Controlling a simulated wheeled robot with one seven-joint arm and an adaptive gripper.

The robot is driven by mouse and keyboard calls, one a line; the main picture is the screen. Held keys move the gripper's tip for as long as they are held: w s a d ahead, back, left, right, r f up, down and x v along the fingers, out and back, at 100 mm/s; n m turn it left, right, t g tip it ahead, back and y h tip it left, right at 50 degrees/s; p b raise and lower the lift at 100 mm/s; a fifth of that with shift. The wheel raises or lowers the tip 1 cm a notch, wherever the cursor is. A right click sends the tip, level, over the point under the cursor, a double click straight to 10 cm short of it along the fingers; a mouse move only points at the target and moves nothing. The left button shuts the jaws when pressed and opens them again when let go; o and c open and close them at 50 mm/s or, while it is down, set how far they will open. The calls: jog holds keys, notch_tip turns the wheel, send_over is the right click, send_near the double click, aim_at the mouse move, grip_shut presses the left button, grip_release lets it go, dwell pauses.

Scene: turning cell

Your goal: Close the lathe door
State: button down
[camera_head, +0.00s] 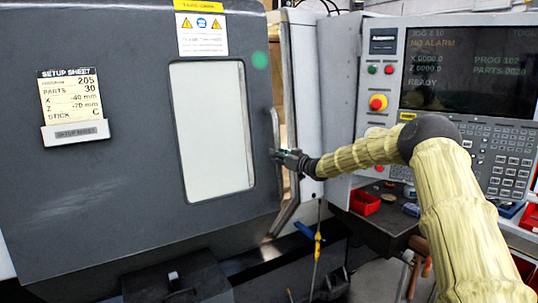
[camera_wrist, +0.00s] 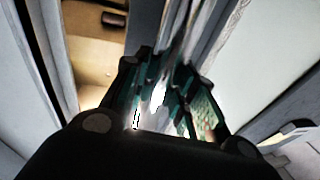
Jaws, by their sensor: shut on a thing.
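The dark grey lathe door (camera_head: 130,225) with a pale window (camera_head: 213,130) fills the left and middle of the head view. A vertical handle (camera_head: 276,128) runs along its right edge. A narrow opening shows between the door edge and the light grey frame (camera_head: 305,90). In the wrist view my gripper's green-padded fingers (camera_wrist: 163,85) are shut on the shiny handle bar (camera_wrist: 185,40). The exact finger contact is partly blurred by glare.
A control panel (camera_head: 470,70) with a red stop button (camera_head: 377,102) stands right of the opening. A red bin (camera_head: 364,203) sits on a dark bench below it. A blue-handled tool (camera_head: 304,230) hangs below my gripper. A setup sheet (camera_head: 72,100) is on the door.

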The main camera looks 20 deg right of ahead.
jog(key=w+d+p, duration=0.1)
jog(key=d+p, duration=0.2)
jog(key=d, duration=0.7)
jog(key=shift+w+d+r, duration=0.15)
jog(key=shift+d+r, duration=0.05)
jog(key=shift+d, duration=0.15)
jog(key=shift+d+r, duration=0.1)
jog(key=c, duration=1.6)
grip_release()
jog(key=o, duration=0.4)
jog(key=shift+d, duration=0.15)
jog(key=shift+o, duration=0.3)
jog(key=shift+d+f, duration=0.15)
jog(key=shift+f, duration=0.1)
jog(key=shift+a, duration=0.2)
